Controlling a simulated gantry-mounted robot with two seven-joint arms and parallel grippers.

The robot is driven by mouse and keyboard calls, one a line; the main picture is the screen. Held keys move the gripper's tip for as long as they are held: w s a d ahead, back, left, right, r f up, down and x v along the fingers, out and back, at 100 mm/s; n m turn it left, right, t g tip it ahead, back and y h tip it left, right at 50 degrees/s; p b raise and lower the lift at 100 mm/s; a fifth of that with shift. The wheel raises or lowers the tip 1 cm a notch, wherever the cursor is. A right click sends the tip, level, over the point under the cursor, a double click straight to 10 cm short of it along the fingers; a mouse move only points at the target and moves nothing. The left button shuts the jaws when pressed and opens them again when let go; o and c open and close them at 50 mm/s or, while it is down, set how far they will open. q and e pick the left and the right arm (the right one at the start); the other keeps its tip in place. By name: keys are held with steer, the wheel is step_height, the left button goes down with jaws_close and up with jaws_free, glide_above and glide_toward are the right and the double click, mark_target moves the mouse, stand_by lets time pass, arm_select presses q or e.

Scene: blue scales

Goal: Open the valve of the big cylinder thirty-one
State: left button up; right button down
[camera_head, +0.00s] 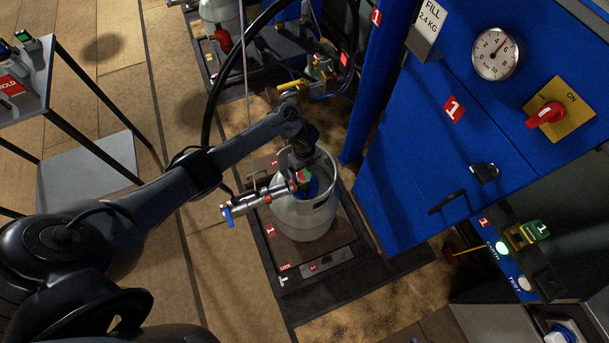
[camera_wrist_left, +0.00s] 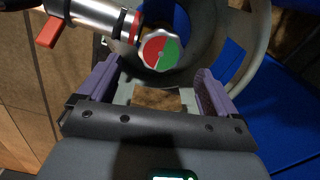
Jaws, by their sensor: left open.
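The big grey cylinder (camera_head: 304,222) stands upright on the scale platform marked 1 (camera_head: 345,238); no number thirty-one is readable on it. Its valve handwheel (camera_wrist_left: 161,52), half red and half green, sits inside the collar (camera_wrist_left: 247,45) in the left wrist view. A silver filling head (camera_head: 262,199) with a lever is attached beside the valve. My left gripper (camera_head: 303,163) is over the cylinder's top, and its open purple fingers (camera_wrist_left: 156,92) are on either side below the handwheel in the wrist view, with nothing between them. My right gripper is not in view.
The blue cabinet (camera_head: 400,190) with a dial (camera_head: 495,53) and red switch (camera_head: 546,114) stands close on the right. A black hose (camera_head: 212,95) and a thin cable hang by the arm. A second scale with a cylinder (camera_head: 220,12) is behind. A grey trolley (camera_head: 88,170) is left.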

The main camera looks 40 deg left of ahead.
mark_target(305, 175)
arm_select(q)
steer(key=shift+f+b, duration=0.9)
steer(key=shift+f, duration=1.4)
steer(key=c, duration=1)
steer(key=shift+c, duration=0.2)
